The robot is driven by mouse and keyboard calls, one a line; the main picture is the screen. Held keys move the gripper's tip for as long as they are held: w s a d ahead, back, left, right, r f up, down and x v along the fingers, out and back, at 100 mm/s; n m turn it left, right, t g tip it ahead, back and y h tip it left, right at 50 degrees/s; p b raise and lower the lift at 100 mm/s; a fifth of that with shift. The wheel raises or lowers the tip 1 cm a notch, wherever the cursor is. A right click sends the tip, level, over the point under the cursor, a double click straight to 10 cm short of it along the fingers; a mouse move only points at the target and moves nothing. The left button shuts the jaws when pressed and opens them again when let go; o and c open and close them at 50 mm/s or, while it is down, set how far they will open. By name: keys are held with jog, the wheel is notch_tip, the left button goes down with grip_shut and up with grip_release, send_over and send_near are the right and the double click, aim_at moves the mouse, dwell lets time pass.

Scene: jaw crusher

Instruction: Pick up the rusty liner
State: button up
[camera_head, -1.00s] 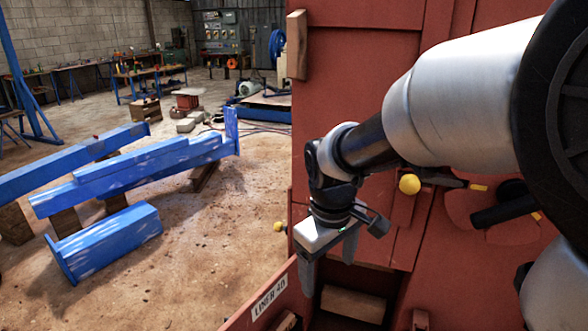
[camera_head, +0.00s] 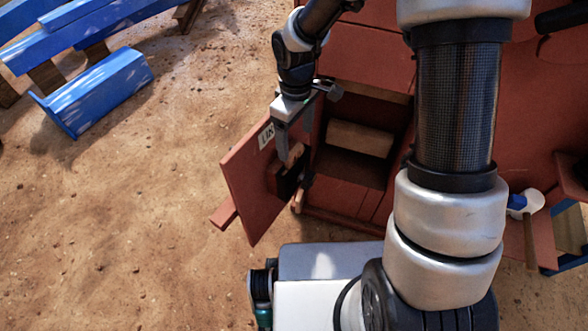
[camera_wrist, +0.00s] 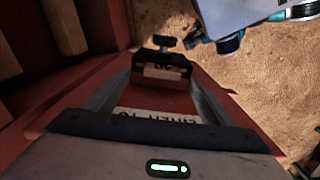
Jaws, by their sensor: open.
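My gripper (camera_head: 295,147) is open, pointing down over the swung-out red door of the crusher. In the wrist view its two fingers (camera_wrist: 160,66) stand wide apart with nothing held. A brown, rough block (camera_head: 360,138) lies in the open compartment, right of my gripper; it may be the rusty liner, but I cannot tell. A smaller brown piece with a dark fitting (camera_head: 287,178) is on the door's inner side, just below the fingers. In the wrist view a brown labelled piece (camera_wrist: 163,73) shows beyond the fingertips, against a black part.
The red door (camera_head: 243,185) bears a white label, partly hidden by my gripper. The compartment's red frame (camera_head: 345,197) stands close on the right. Blue beams (camera_head: 95,92) lie at the far left. Bare dirt floor (camera_head: 130,230) is free on the left.

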aim_at(294, 150)
jog(key=shift+s+a+f+b, duration=0.1)
jog(key=shift+f+b, duration=0.4)
jog(key=shift+f, duration=1)
jog(key=shift+a+f+b, duration=0.1)
jog(key=shift+f+b, duration=0.35)
jog(key=shift+f, duration=1.05)
jog(key=shift+r, duration=0.1)
grip_shut()
